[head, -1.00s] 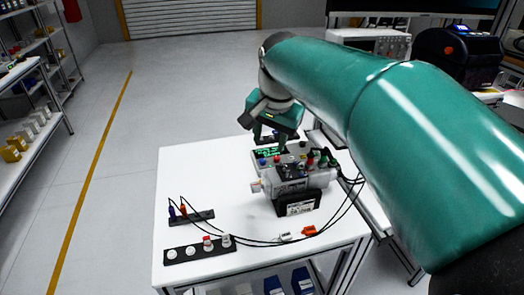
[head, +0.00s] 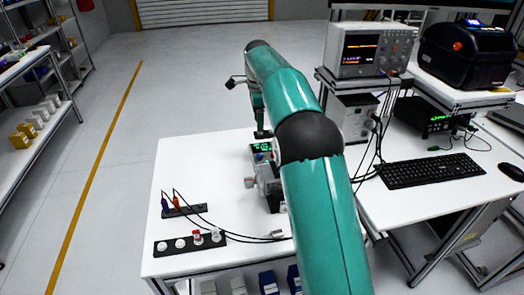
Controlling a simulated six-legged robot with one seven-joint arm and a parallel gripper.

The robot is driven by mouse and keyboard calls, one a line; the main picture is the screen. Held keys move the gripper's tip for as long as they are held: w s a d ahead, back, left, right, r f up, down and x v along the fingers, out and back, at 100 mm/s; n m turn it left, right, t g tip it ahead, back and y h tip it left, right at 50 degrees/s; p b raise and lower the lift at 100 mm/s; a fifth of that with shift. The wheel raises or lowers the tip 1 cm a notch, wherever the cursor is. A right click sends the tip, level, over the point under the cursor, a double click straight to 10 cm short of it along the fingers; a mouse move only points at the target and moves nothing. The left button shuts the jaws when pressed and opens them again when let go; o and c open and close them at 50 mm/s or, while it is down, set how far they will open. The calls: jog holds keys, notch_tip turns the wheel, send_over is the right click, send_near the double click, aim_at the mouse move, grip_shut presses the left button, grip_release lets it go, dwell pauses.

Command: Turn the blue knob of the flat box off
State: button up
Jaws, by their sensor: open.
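The flat box (head: 261,148) is at the far part of the white table, with a lit green display facing me. A small blue spot, seemingly the blue knob (head: 260,157), shows at its near side; its setting is too small to read. My gripper (head: 262,133) points down just behind the display, partly hidden by my own arm. It is open, and I see nothing held in it. I cannot tell whether it touches the box. My arm hides the box's right part.
A grey device (head: 270,190) stands in front of the box, half hidden by my arm. Black strips with plugs (head: 184,211) and round pieces (head: 190,242) lie at front left, with cables. An oscilloscope (head: 370,48) and a keyboard (head: 432,170) are at right.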

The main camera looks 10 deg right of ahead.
aim_at(259, 154)
notch_tip(259, 154, down, 14)
jog(key=shift+w+r, duration=0.1)
jog(key=shift+w, duration=0.05)
jog(key=shift+d, duration=0.1)
grip_shut()
jog(key=shift+n, duration=0.3)
jog(key=n, duration=1.1)
dwell(0.5)
dwell(0.4)
grip_release()
